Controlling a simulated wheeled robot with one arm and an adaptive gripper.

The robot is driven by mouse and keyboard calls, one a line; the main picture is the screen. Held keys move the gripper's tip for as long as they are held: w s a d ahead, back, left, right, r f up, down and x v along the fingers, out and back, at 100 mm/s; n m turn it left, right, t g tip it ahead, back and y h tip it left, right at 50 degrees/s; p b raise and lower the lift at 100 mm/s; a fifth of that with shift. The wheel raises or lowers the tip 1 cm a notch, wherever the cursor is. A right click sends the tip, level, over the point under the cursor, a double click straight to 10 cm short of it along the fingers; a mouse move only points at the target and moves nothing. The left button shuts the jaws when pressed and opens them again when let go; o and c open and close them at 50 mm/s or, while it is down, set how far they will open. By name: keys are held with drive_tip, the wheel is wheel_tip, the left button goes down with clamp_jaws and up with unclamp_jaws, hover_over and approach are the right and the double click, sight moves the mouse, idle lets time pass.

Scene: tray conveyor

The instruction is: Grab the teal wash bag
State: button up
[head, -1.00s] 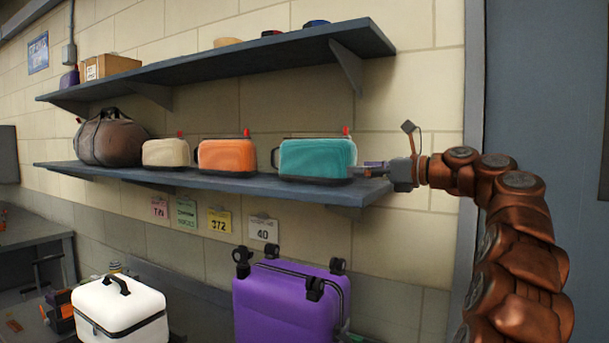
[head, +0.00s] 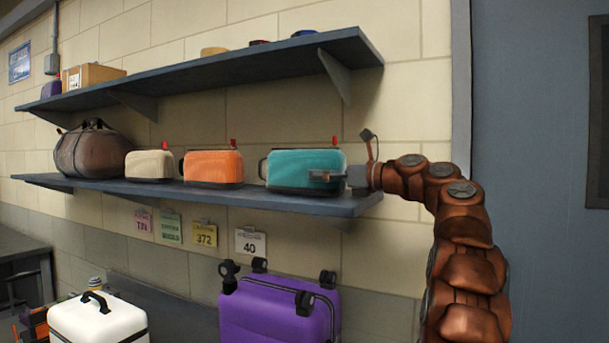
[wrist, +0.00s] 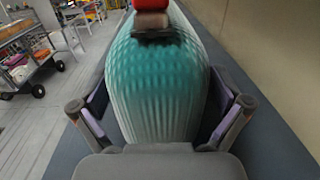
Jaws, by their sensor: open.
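The teal wash bag (head: 303,170) stands upright on the lower wall shelf, at the right end of a row of bags. It has a dark base, a dark handle at its left side and a red tag on top. My gripper (head: 322,176) is at the bag's right end, one finger showing in front of it. In the wrist view the ribbed teal bag (wrist: 157,85) fills the space between the two spread fingers of my gripper (wrist: 160,120). The fingers stand on either side of it; contact is not clear.
An orange wash bag (head: 212,167), a cream one (head: 149,165) and a brown duffel (head: 93,152) stand left on the same shelf (head: 300,203). An upper shelf (head: 220,72) hangs above. A purple suitcase (head: 275,315) and a white case (head: 98,320) are below.

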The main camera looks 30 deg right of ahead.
drive_tip(key=shift+c, duration=0.3)
drive_tip(key=c, duration=1.6)
drive_tip(key=shift+r, duration=0.15)
